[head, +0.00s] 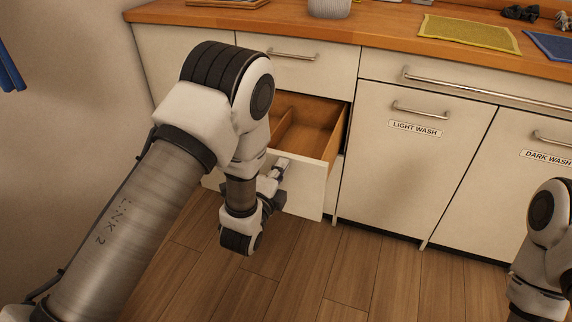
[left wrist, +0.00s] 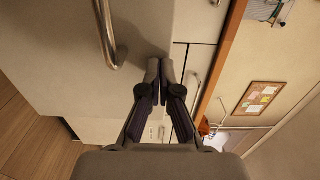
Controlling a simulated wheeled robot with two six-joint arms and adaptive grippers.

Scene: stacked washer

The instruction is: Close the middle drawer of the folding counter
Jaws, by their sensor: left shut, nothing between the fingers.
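The middle drawer (head: 304,188) of the counter stands open, its white front pulled out and its wooden inside showing. A divider runs along the inside. My left arm crosses in front and hides much of the drawer front. My left gripper (head: 282,163) is at the drawer front's outer face, its fingers pointing towards it; I cannot tell whether they touch. In the left wrist view the left gripper (left wrist: 160,70) is shut and empty, its tips close to a white panel with a metal bar handle (left wrist: 108,35) beside them. My right gripper is out of view.
Above the open drawer is a closed drawer with a bar handle (head: 291,54). To the right are closed fronts labelled LIGHT WASH (head: 415,128) and DARK WASH (head: 548,157). The wooden countertop (head: 380,35) holds a yellow mat (head: 468,34). The wooden floor (head: 370,275) ahead is clear.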

